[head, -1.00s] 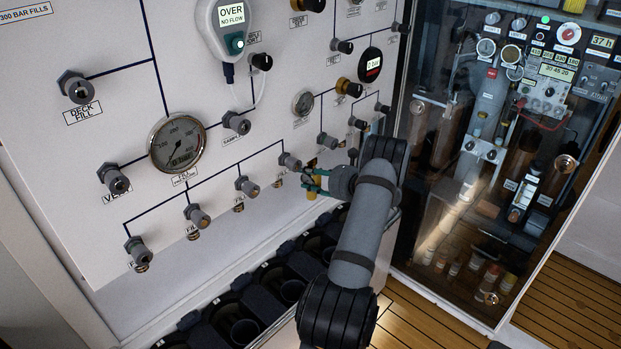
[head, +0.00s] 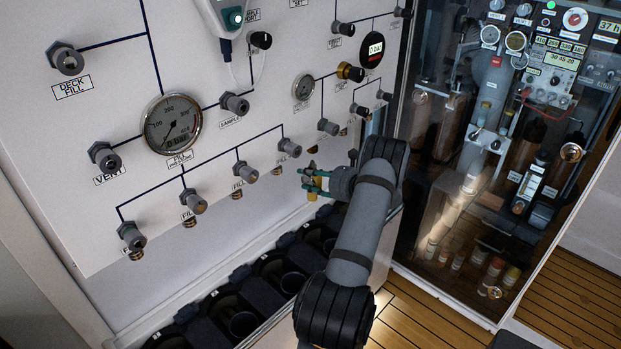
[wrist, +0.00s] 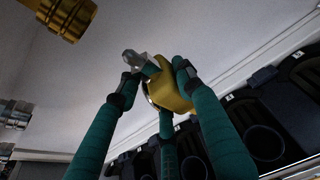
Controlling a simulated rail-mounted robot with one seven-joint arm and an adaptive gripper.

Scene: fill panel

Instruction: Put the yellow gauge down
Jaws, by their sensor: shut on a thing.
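The yellow gauge (wrist: 172,88) is held between the green fingers of my gripper (wrist: 155,85) in the wrist view. A grey metal stub sticks out of its left side, and its face is turned away. In the head view my gripper (head: 308,182) is in front of the lower right of the white panel, and the yellow gauge (head: 311,194) shows only as a small patch at the fingertips. It is held in the air, above the row of dark holders and apart from the panel as far as I can see.
Dark holders with round openings (head: 243,325) run along the foot of the white panel (head: 95,225); they also show in the wrist view (wrist: 265,143). Several grey valve knobs and brass outlets stick out of the panel. A glass-fronted cabinet (head: 470,230) stands at right.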

